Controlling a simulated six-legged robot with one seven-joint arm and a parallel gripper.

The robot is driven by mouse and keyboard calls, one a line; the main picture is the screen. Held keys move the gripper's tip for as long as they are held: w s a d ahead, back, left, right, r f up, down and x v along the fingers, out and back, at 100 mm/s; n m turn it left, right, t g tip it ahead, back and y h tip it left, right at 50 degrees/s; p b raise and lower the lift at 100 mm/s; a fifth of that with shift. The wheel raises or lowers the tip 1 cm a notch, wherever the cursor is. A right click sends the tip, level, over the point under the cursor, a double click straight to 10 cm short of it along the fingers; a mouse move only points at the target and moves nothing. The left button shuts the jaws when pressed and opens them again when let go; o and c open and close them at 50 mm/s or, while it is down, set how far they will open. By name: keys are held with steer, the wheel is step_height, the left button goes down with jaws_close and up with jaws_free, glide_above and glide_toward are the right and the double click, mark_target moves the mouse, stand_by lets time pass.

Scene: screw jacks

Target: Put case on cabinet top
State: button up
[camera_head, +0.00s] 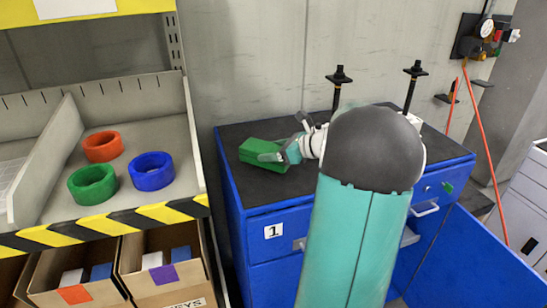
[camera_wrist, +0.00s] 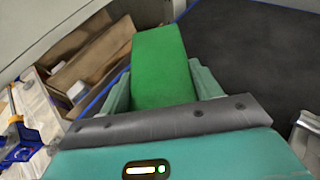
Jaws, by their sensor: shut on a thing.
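The case is a green box (camera_head: 262,152). In the head view it is at the back left of the blue cabinet's dark top (camera_head: 238,132). My gripper (camera_head: 283,156) is shut on the case from its right side. In the wrist view the green case (camera_wrist: 160,65) stands out between the two teal fingers of my gripper (camera_wrist: 160,92). The dark cabinet top (camera_wrist: 245,55) lies to its right there. I cannot tell whether the case touches the top or is slightly above it. My arm hides the middle of the cabinet.
Left of the cabinet, a shelf (camera_head: 140,205) holds red (camera_head: 102,146), green (camera_head: 92,184) and blue (camera_head: 152,171) rings above cardboard boxes (camera_head: 165,270). Two black posts (camera_head: 338,88) stand at the cabinet's back. A blue door (camera_head: 480,262) hangs open at the right.

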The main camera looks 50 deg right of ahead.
steer(key=shift+f, duration=1.05)
steer(key=shift+f, duration=0.15)
steer(key=o, duration=1.3)
steer(key=shift+f, duration=0.1)
steer(key=shift+r, duration=0.2)
steer(key=shift+s+d+r, duration=0.1)
steer(key=shift+s, duration=0.2)
steer(key=v, duration=1.1)
steer(key=shift+s+r, duration=0.1)
steer(key=shift+s, duration=0.1)
